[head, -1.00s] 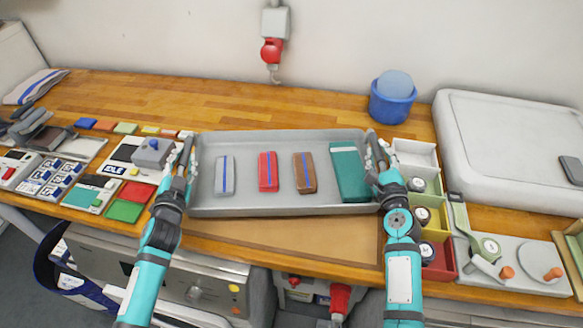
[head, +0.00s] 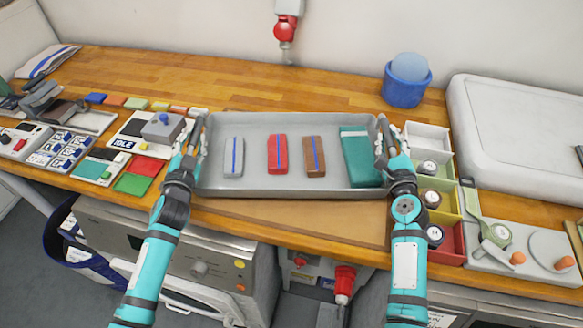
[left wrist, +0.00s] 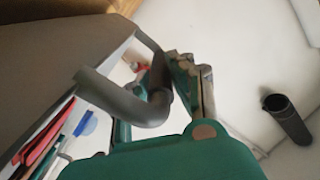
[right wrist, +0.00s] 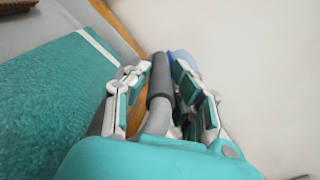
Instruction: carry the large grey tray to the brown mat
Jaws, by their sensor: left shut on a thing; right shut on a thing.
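The large grey tray (head: 290,194) is in the middle of the head view, looks level, and spans between my two grippers. It holds a grey packet (head: 234,157), a red one (head: 277,154), a brown one (head: 314,157) and a teal one (head: 360,158). My left gripper (head: 193,143) is shut on the tray's left handle, a grey bar in the left wrist view (left wrist: 120,104). My right gripper (head: 388,143) is shut on the right handle, seen in the right wrist view (right wrist: 160,80). The brown mat (head: 295,222) shows in front of the tray, its back part hidden by it.
Colour-lined bins (head: 428,138) stand close to the tray's right end. A grey box with a knob (head: 163,127) stands close to its left end. A blue tub (head: 404,90) is behind right. Bare wooden worktop (head: 220,80) lies behind the tray.

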